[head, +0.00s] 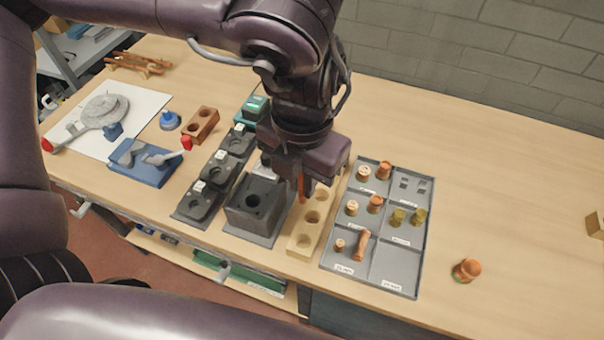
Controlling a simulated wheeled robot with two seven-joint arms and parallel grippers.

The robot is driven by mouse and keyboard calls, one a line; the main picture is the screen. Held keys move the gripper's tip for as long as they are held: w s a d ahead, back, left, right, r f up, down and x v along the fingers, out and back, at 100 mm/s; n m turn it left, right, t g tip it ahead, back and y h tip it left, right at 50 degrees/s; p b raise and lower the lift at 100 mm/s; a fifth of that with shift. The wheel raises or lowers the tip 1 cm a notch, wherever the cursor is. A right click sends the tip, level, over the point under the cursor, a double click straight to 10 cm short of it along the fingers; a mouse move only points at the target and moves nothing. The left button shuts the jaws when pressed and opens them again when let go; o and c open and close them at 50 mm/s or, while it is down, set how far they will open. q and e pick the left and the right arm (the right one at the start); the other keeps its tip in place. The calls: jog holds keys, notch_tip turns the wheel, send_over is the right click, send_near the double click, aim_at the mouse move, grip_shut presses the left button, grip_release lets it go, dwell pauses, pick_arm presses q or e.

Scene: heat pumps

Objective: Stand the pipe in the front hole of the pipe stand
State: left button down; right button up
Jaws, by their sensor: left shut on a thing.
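My left gripper (308,184) points down over the pale wooden pipe stand (296,243). It is shut on an orange-copper pipe (303,189), which looks close to upright. Most of the pipe is hidden by the gripper. The stand is a long block with a row of round holes. Two holes show clearly in its front part, and its rear part is covered by the gripper. The pipe is nearer the rear of the stand than the front hole (304,242). I cannot tell whether its lower end touches the stand. My right gripper is not in view.
A dark block with a hole (240,216) stands just left of the stand. A grey compartment tray (398,276) with copper and brass fittings lies close on the right. A loose copper fitting (466,270) lies farther right. The table's right side is mostly clear.

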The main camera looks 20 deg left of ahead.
aim_at(302, 201)
pick_arm(q)
jog(key=shift+f, duration=0.15)
jog(key=shift+f+b, duration=2.25)
jog(key=shift+f, duration=0.7)
notch_tip(302, 201, down, 9)
jog(key=b, duration=0.6)
jog(key=shift+f+b, duration=0.15)
jog(key=shift+b, duration=0.2)
jog(key=shift+f+b, duration=0.3)
jog(key=shift+f, duration=0.05)
jog(key=shift+f+b, duration=1.3)
jog(key=shift+f, duration=0.45)
jog(key=c, duration=1.4)
grip_release()
jog(key=shift+o, duration=0.2)
